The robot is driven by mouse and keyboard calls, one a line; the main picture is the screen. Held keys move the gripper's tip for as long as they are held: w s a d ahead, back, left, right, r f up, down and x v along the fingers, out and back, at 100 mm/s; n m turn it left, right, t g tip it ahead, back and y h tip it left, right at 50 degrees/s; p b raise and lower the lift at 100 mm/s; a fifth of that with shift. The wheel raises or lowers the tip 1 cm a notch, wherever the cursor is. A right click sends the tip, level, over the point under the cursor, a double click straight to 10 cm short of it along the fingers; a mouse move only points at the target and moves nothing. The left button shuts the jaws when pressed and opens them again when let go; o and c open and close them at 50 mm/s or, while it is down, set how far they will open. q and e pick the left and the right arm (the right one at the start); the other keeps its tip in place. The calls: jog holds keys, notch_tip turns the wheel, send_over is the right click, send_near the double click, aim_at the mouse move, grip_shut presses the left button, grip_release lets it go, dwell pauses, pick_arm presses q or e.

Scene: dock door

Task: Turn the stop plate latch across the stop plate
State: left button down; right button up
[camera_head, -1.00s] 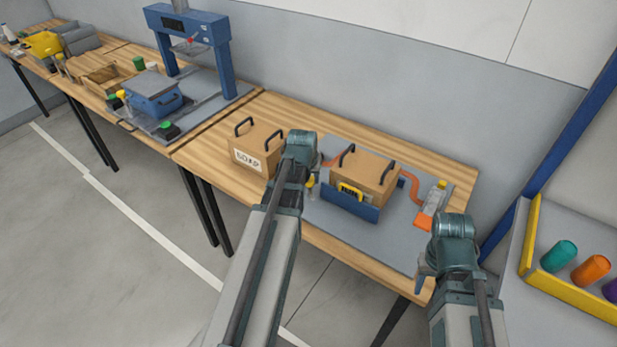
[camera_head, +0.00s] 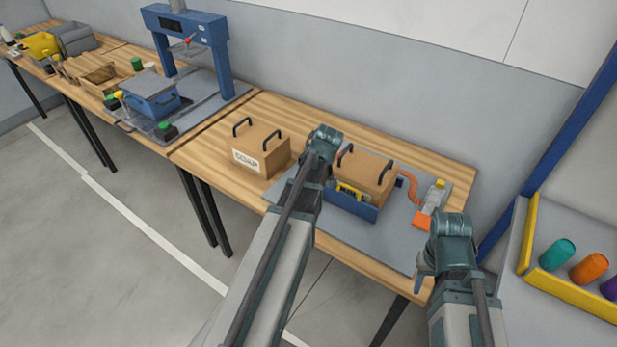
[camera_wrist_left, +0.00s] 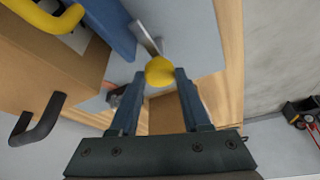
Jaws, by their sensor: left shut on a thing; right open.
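The latch's yellow knob (camera_wrist_left: 160,71) sits between my left gripper's fingertips (camera_wrist_left: 161,74) in the left wrist view, and the gripper is shut on it. A grey metal lever (camera_wrist_left: 146,36) runs from the knob toward the blue stop plate (camera_wrist_left: 112,24). In the head view the stop plate (camera_head: 352,208) stands along the front of a cardboard box (camera_head: 366,172). My left wrist (camera_head: 322,146) hides the knob and its fingertips there. My right gripper (camera_head: 423,276) is open and empty over the front right of the table, its fingers partly hidden.
The box has two black handles and stands on a grey mat (camera_head: 385,237). A second box (camera_head: 258,151) stands to the left. An orange hose (camera_head: 408,188) and fixture (camera_head: 425,219) are at the right. A blue press (camera_head: 188,50) is further left.

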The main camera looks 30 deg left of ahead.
pick_arm(q)
jog(key=shift+n, duration=0.3)
dwell(0.4)
jog(key=shift+c, duration=1.8)
grip_release()
jog(key=p+v, duration=1.2)
jog(key=v, duration=0.2)
jog(key=shift+p, duration=0.35)
jog(key=shift+w+f, duration=0.1)
jog(key=shift+w, duration=0.05)
